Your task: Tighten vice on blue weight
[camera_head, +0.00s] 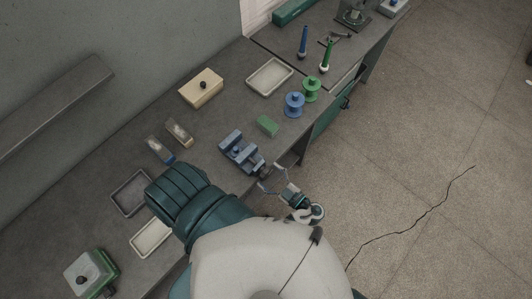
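A blue-grey vice (236,148) sits on the workbench near its front edge, with its dark screw end (265,171) pointing toward the floor side. My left gripper (270,178) is just off the bench edge at the screw end. Its two thin fingers are spread, one on either side of that end; I cannot tell whether they touch it. I cannot clearly pick out a separate blue weight between the jaws, since everything there is a similar blue. A blue spool-shaped piece (294,104) stands farther along the bench. My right gripper is not in view.
A green spool (311,88) stands beside the blue one, and a green block (268,125) lies near the vice. Open floor lies right.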

